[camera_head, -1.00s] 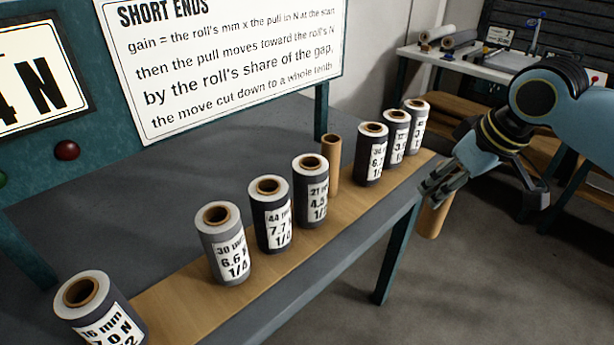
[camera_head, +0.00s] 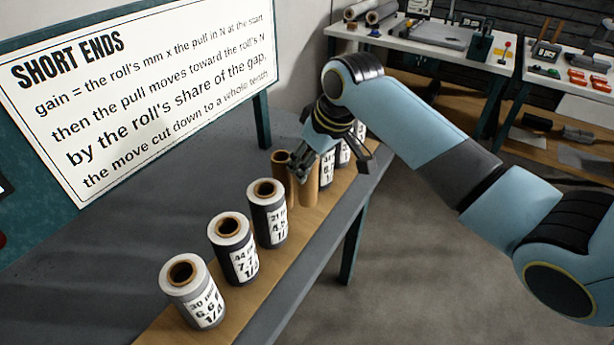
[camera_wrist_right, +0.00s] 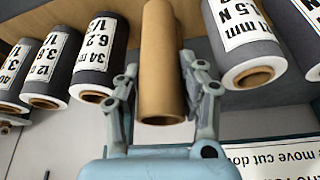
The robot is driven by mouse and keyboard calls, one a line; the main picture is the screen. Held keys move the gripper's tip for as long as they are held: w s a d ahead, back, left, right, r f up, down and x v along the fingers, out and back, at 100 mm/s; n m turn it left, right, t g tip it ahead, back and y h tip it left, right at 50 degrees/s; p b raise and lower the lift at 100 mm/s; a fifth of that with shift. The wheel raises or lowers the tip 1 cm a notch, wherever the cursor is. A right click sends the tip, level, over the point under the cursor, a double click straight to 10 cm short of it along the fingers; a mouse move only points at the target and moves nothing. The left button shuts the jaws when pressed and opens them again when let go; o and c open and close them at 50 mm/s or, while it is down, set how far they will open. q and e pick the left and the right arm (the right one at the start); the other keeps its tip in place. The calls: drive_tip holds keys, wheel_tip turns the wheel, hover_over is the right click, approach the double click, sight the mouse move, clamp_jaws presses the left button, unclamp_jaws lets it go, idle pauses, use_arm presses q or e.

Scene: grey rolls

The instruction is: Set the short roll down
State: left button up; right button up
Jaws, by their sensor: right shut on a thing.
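My right gripper (camera_head: 302,170) is shut on a plain brown tube (camera_head: 309,192), a bare short roll without a label. The held tube is about upright over the wooden strip (camera_head: 275,270), among the row of rolls. I cannot tell whether its lower end touches the strip. In the right wrist view the brown tube (camera_wrist_right: 160,65) lies between the two fingers (camera_wrist_right: 162,95). My left gripper is not in view.
Labelled grey and black rolls (camera_head: 192,290) (camera_head: 233,248) (camera_head: 267,213) stand along the strip in front. Several dark rolls (camera_head: 326,167) stand behind, partly hidden by my gripper. A sign board (camera_head: 140,95) rises at the left. Grey tabletop (camera_head: 110,250) is clear.

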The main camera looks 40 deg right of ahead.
wheel_tip(320, 180, down, 3)
drive_tip(key=shift+f, duration=0.2)
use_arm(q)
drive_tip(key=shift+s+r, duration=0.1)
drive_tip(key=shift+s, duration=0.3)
use_arm(e)
drive_tip(key=shift+f, duration=0.4)
drive_tip(key=o, duration=1)
drive_tip(key=shift+f, duration=0.1)
drive_tip(key=shift+o, duration=0.2)
use_arm(q)
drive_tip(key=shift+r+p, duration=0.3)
drive_tip(key=shift+p, duration=0.15)
use_arm(e)
drive_tip(key=a+v, duration=0.1)
drive_tip(key=v, duration=1.1)
drive_tip(key=shift+d, duration=0.45)
